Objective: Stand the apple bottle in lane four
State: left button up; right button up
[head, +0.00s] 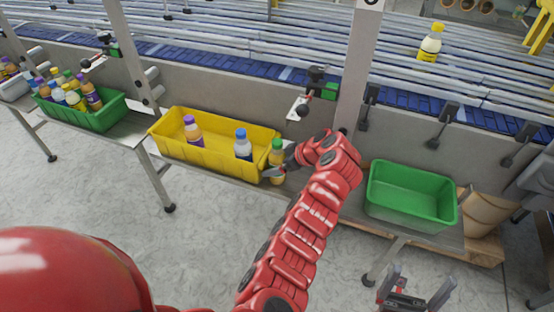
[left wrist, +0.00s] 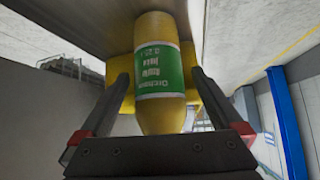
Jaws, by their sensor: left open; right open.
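The apple bottle (head: 277,160), with yellow juice and a green cap, stands on the grey shelf at the right end of the yellow bin. In the left wrist view the bottle (left wrist: 159,70) appears upside down, with a green label. My left gripper (left wrist: 160,78) is open, with one finger on each side of the bottle. In the head view the left gripper (head: 274,171) is partly hidden by its wrist and the bottle. My right gripper (head: 408,292) is open and empty at the bottom right. The conveyor lanes (head: 250,40) run across the back; lane four is not identifiable.
The yellow bin (head: 172,142) holds a purple-capped and a blue-capped bottle. An empty green bin (head: 410,190) stands at right; another green bin (head: 107,118) with several bottles is at left. A grey post (head: 362,70) rises behind my left wrist.

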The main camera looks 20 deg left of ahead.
pick_arm(q)
jog(key=shift+f, duration=0.1)
grip_shut()
dwell(0.4)
jog(key=shift+d, duration=0.15)
